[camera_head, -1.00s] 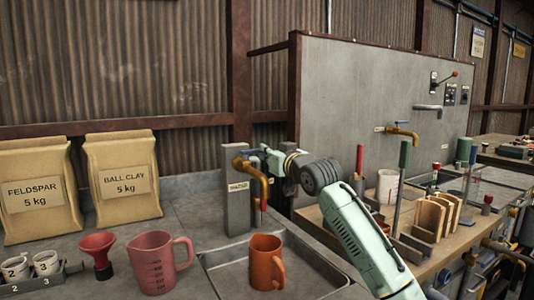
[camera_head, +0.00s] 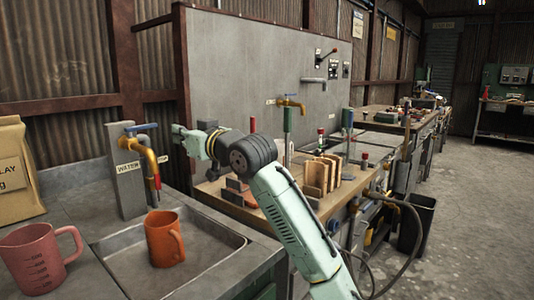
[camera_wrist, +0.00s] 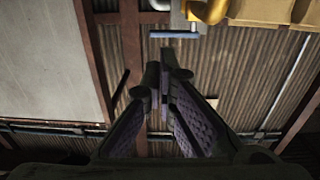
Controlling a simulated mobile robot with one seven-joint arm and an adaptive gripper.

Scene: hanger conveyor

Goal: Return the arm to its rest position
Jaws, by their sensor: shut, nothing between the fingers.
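My arm reaches up from the bottom of the head view, and its pale green end lies to the right of the brass tap (camera_head: 150,158) with the blue handle. In the wrist view my gripper (camera_wrist: 168,62) has its two dark fingers close together at the tips, shut with nothing between them. The blue tap handle (camera_wrist: 175,35) lies beyond the fingertips there, apart from them. The gripper's fingers are hard to make out in the head view.
An orange mug (camera_head: 165,240) stands in the metal tray (camera_head: 215,262). A pink measuring jug (camera_head: 40,262) stands to its left. A workbench with wooden pieces (camera_head: 318,177) lies behind my arm. A grey panel (camera_head: 240,75) rises at the back. Open floor (camera_head: 475,215) shows at right.

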